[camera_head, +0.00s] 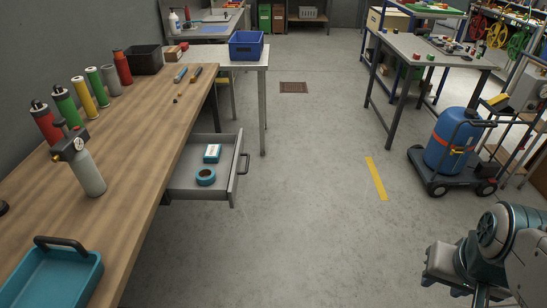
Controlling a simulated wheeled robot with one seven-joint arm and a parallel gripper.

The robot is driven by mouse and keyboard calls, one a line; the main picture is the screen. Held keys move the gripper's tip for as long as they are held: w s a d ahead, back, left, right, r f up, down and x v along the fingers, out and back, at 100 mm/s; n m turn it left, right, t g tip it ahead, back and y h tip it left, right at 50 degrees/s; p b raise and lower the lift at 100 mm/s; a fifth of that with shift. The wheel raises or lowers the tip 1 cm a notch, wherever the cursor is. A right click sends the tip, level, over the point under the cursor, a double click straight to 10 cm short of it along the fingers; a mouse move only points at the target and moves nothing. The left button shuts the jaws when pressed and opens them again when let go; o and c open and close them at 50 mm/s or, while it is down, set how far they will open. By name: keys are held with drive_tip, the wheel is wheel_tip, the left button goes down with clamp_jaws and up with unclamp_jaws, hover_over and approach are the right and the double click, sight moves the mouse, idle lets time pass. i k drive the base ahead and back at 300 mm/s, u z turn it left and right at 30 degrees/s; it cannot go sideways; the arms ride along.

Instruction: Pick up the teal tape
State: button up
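The teal tape (205,177) is a ring-shaped roll lying flat in the open grey drawer (232,185) under the wooden workbench. A small white and teal box (212,153) lies just behind it in the same drawer. My arm is folded at the lower right, far to the right of the drawer. What looks like my gripper (438,268) is at its left end, well apart from the tape. Its fingers cannot be made out clearly, and I see nothing held.
The wooden workbench (150,130) fills the left side, with several bottles, a dark bin (145,60) and a teal tray (55,275). A blue cylinder (447,140) on a wheeled cart stands at right. The middle floor (300,190) is clear.

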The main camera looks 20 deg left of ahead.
sight(210, 180)
drive_tip(key=z, duration=0.1)
drive_tip(key=i, duration=0.45)
drive_tip(key=u, duration=0.55)
drive_tip(key=i, duration=1.45)
drive_tip(key=u, duration=1.85)
drive_tip(key=i, duration=0.85)
drive_tip(key=u, duration=0.9)
